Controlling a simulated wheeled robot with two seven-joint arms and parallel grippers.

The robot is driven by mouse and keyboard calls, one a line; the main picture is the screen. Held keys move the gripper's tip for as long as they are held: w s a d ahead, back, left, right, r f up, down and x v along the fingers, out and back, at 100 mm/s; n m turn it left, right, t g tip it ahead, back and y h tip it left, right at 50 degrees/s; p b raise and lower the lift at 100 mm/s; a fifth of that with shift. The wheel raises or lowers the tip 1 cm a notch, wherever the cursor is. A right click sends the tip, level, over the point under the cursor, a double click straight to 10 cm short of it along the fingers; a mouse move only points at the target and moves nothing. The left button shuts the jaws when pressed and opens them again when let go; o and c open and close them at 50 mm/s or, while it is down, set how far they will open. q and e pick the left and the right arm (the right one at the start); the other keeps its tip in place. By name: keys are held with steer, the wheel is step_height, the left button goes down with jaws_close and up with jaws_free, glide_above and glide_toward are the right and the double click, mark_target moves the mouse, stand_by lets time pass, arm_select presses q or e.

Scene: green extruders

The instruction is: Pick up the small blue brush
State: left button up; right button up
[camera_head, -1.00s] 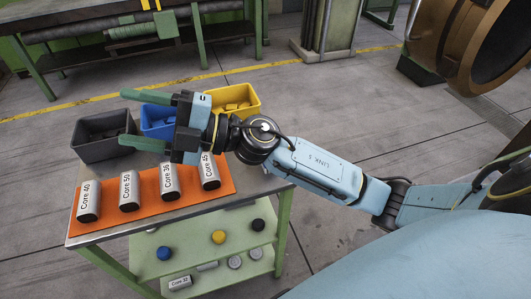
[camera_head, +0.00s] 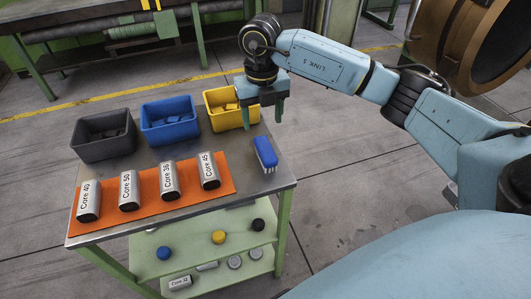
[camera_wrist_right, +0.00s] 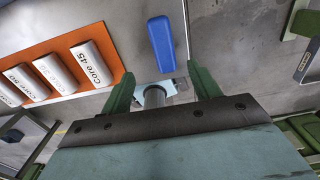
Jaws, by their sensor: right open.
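The small blue brush (camera_head: 265,152) lies on the right part of the metal table top, right of the orange mat, with its pale bristles toward the front. In the right wrist view the brush (camera_wrist_right: 161,42) shows ahead of the fingers, apart from them. My right gripper (camera_head: 262,118) is open and empty, pointing down above the table just behind the brush. Its two green fingers also show in the right wrist view (camera_wrist_right: 162,86), spread apart. My left gripper is not in view.
Grey (camera_head: 104,150), blue (camera_head: 172,134) and yellow (camera_head: 222,122) bins line the table's back; the yellow one is close to my right gripper. A lower shelf (camera_head: 207,246) holds coloured caps and cores.

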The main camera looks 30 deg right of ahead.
mark_target(265, 147)
step_height(265, 147, down, 6)
steer(key=shift+f, duration=0.1)
steer(key=f, duration=0.4)
steer(key=shift+s+d+f, duration=0.2)
steer(key=shift+d, duration=0.15)
steer(key=shift+f, duration=0.4)
steer(key=c, duration=1.1)
step_height(265, 147, up, 10)
steer(key=shift+r, duration=0.1)
steer(key=o, duration=0.5)
steer(key=c, duration=0.4)
